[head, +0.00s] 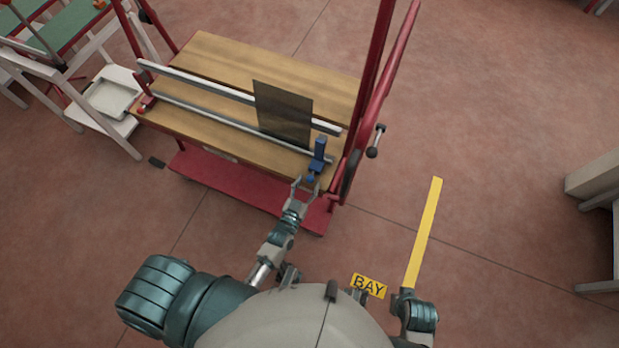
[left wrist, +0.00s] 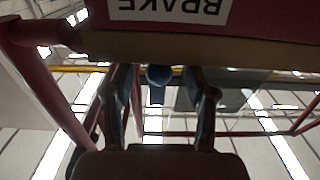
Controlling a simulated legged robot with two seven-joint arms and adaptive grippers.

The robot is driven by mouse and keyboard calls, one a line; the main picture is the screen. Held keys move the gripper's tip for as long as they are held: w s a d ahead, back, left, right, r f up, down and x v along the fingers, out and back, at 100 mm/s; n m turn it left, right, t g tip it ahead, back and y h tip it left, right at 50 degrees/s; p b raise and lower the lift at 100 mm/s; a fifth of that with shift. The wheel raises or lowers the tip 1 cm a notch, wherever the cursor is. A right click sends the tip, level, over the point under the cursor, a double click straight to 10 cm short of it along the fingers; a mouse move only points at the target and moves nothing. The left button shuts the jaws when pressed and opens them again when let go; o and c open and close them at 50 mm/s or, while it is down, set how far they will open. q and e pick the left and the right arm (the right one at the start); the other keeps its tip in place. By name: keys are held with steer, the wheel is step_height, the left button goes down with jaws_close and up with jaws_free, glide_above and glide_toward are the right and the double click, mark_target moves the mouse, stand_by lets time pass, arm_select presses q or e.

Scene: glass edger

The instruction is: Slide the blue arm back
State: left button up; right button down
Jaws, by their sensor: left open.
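The blue arm (head: 318,155) stands upright at the right end of the lower rail on the wooden-topped cart, with a blue knob (head: 311,178) low on its near side. My left gripper (head: 305,186) is open at the cart's near edge, right by the knob. In the left wrist view a blue part (left wrist: 158,75) shows between the spread fingers of my left gripper (left wrist: 160,85); I cannot tell whether they touch it. A dark glass pane (head: 283,113) stands on the rail to the left of the blue arm.
The cart's wooden top (head: 220,60) carries two long metal rails. A red upright frame and a crank handle (head: 376,141) stand at its right. A red lower shelf (head: 220,185) juts out below. A label reading BRAKE (left wrist: 170,10) is close above.

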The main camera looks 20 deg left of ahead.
arm_select(q)
steer(key=s, duration=0.9)
steer(key=shift+s+a, duration=0.25)
steer(key=shift+a, duration=0.15)
steer(key=shift+d, duration=0.35)
arm_select(e)
steer(key=shift+d+f, duration=0.1)
steer(key=shift+d, duration=0.3)
arm_select(q)
steer(key=s+f+m+g+h+p, duration=0.15)
steer(key=s+f+g+p, duration=0.4)
steer(key=f+g, duration=0.55)
steer(key=s+a+f+g+y+p, duration=0.1)
steer(key=s+a+f+g, duration=0.1)
steer(key=s+f, duration=0.2)
steer(key=s+a+f+g+y+p, duration=0.1)
steer(key=s+a+f+g, duration=0.2)
steer(key=s, duration=0.7)
steer(key=shift+s+a+f, duration=0.15)
steer(key=shift+a+f, duration=0.05)
steer(key=shift+f, duration=0.75)
arm_select(e)
steer(key=s+f, duration=0.3)
steer(key=f, duration=1.7)
steer(key=shift+s+g, duration=0.2)
steer(key=shift+g, duration=0.1)
